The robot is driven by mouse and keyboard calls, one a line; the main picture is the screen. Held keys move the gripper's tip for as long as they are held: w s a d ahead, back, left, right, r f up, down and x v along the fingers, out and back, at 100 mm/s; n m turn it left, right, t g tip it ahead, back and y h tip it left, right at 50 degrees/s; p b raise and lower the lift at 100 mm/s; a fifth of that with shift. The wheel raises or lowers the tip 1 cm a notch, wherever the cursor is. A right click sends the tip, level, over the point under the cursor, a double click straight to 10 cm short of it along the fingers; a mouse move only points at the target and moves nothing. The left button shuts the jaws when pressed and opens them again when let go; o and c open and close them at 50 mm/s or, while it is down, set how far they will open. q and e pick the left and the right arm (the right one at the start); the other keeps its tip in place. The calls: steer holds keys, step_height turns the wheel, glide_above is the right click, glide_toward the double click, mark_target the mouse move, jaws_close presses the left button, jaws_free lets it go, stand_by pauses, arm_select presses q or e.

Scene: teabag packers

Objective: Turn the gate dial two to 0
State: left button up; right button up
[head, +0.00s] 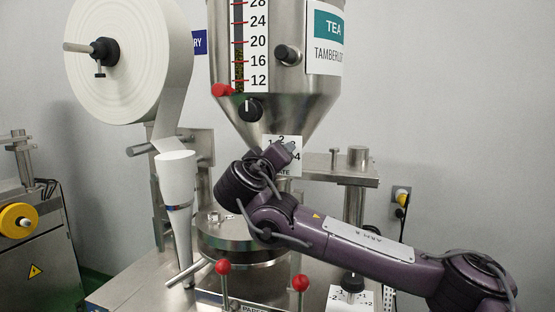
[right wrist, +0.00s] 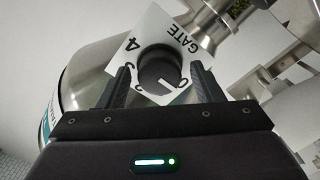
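The gate dial is a round black knob (right wrist: 158,66) on a white plate (right wrist: 150,28) marked "GATE", with 4 and 0 legible in the right wrist view. A pale line shows near the knob's lower right edge; I cannot tell exactly which number it points at. My right gripper (right wrist: 161,82) has its fingers apart, one on each side of the knob, with visible gaps. My left gripper is not in view.
The steel hopper (head: 310,105) stands above, with a level scale (head: 250,50) and another black knob (head: 250,110). A paper roll (head: 125,60) hangs at the left. Two red-balled levers (head: 223,267) stand in front. Another black dial (head: 352,282) is at the lower right.

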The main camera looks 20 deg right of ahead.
steer(key=c, duration=0.9)
arm_select(q)
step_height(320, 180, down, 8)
steer(key=b, duration=0.7)
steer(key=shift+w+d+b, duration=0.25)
steer(key=shift+b, duration=0.15)
arm_select(e)
steer(key=shift+o, duration=0.2)
steer(key=shift+d+r+n, duration=0.1)
steer(key=shift+n, duration=4.35)
steer(key=shift+r+n, duration=0.1)
steer(key=shift+n, duration=4.35)
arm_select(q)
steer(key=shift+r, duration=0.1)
